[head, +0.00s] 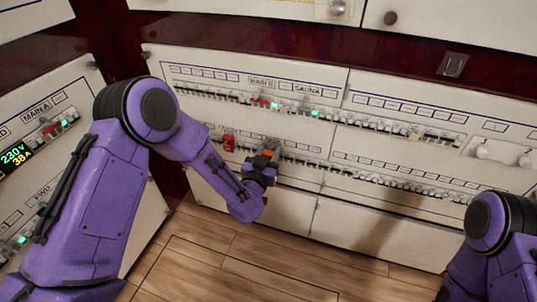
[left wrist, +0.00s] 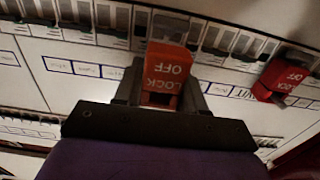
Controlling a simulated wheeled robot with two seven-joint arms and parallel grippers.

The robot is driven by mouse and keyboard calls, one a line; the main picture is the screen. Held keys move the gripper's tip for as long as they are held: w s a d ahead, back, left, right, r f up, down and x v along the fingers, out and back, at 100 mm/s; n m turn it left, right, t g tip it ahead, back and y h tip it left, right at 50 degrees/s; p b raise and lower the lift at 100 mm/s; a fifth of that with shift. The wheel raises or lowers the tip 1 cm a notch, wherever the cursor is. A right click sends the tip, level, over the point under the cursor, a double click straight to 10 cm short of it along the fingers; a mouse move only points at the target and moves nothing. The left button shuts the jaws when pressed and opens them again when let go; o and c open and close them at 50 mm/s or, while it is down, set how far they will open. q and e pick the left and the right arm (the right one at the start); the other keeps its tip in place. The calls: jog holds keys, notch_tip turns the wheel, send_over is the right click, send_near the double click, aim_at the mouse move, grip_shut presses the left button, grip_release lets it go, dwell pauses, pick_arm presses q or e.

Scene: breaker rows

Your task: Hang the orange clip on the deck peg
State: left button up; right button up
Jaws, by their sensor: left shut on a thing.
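The orange clip (left wrist: 166,72), marked LOCK OFF, sits between the fingers of my left gripper (left wrist: 160,90), which is shut on it. In the head view the orange clip (head: 268,153) shows small at the tip of my left gripper (head: 262,166), in front of the lower breaker row. I cannot tell whether the clip touches a breaker. A small dark plate with a U-shaped hook (head: 453,65) is on the maroon band at upper right; I cannot read a deck label there. My right arm shows at lower right, but its gripper is out of view.
A red LOCK OFF clip (head: 229,142) is on the lower row left of my left gripper; it also shows in the left wrist view (left wrist: 283,77). The upper breaker row (head: 300,108) has red and green marks. A side panel (head: 50,185) stands left. Wooden floor lies below.

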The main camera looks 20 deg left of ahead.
pick_arm(q)
jog(key=shift+w, duration=0.25)
jog(key=o, duration=1.2)
jog(key=s+p, duration=0.1)
jog(key=s, duration=0.9)
jog(key=shift+s+a, duration=0.15)
jog(key=shift+s, duration=0.1)
